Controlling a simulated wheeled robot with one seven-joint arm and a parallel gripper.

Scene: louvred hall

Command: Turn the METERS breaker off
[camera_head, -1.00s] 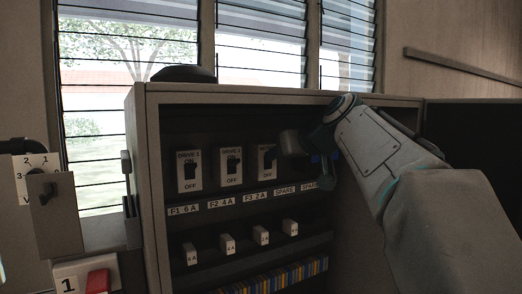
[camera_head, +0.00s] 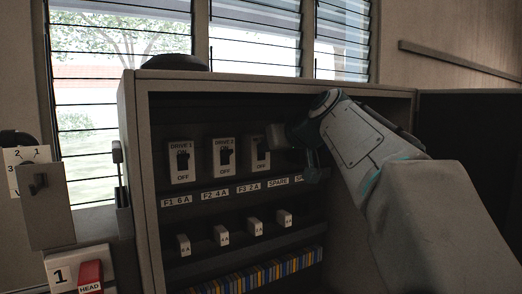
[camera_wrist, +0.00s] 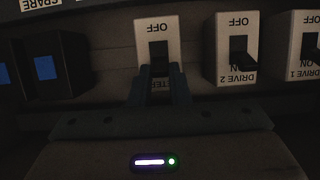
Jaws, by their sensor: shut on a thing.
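The METERS breaker (camera_head: 260,158) is third from the left in the upper row, a pale plate with a dark lever slot. My gripper covers its right part in the head view. In the wrist view, which is upside down, the breaker (camera_wrist: 157,35) shows "OFF" at the top and a partly hidden name ending below. My gripper (camera_wrist: 160,80) is shut on the breaker's lever, at the end away from "OFF". The lever is mostly hidden between the fingers. The gripper also shows at the breaker in the head view (camera_head: 278,138).
The DRIVE 2 breaker (camera_wrist: 233,50) and DRIVE 1 breaker (camera_head: 181,162) sit close beside it. Dark spare units with blue faces (camera_wrist: 47,68) lie on the other side. Small fuse blocks (camera_head: 221,235) line a lower rail. The cabinet frame (camera_head: 129,150) surrounds everything.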

